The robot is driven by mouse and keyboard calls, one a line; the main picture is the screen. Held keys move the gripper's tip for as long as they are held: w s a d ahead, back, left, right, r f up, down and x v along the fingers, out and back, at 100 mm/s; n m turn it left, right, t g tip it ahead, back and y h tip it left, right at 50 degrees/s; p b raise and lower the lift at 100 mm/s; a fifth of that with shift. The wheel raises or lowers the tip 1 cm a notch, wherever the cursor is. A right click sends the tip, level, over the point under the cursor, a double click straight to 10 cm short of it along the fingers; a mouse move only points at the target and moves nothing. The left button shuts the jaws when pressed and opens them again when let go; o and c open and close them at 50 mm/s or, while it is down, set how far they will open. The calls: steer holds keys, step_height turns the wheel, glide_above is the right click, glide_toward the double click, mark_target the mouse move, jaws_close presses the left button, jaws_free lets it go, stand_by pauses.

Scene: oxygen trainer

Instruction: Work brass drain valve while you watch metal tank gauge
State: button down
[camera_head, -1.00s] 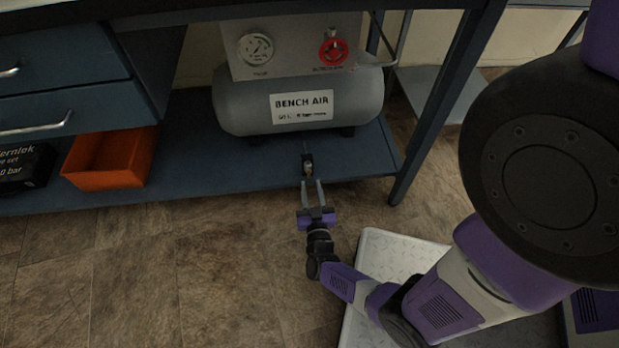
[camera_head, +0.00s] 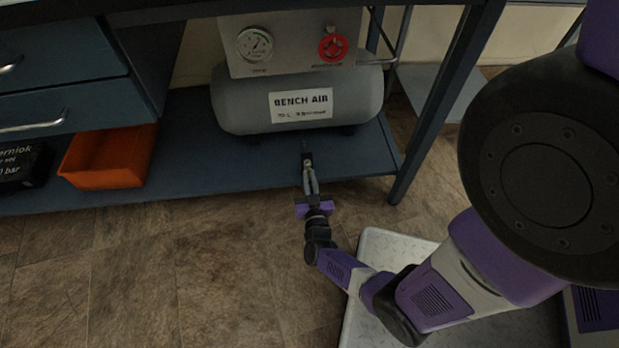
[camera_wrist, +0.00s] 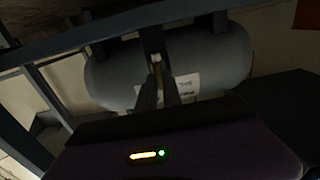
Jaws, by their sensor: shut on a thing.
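The grey metal tank (camera_head: 232,104) labelled "BENCH AIR" lies on the blue lower shelf. Its round gauge (camera_head: 254,45) is on the panel above, with a white dial too small to read. My gripper (camera_head: 310,180) is at the shelf's front edge below the tank, its fingers closed on the small drain valve (camera_head: 307,161). In the wrist view my gripper (camera_wrist: 159,88) points at the tank (camera_wrist: 225,60), with the small brassy valve (camera_wrist: 157,62) at its fingertips. The fingers partly hide the valve.
A red round knob (camera_head: 333,48) sits right of the gauge. An orange bin (camera_head: 108,158) and a black case (camera_head: 22,168) are at the shelf's left. A dark table leg (camera_head: 436,110) stands right of the tank.

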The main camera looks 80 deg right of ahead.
steer(key=shift+n, duration=1.6)
steer(key=c, duration=1.5)
jaws_free()
steer(key=shift+a, duration=0.1)
steer(key=p+v, duration=0.2)
steer(key=v, duration=0.5)
steer(key=shift+a, duration=0.35)
steer(key=shift+s, duration=0.1)
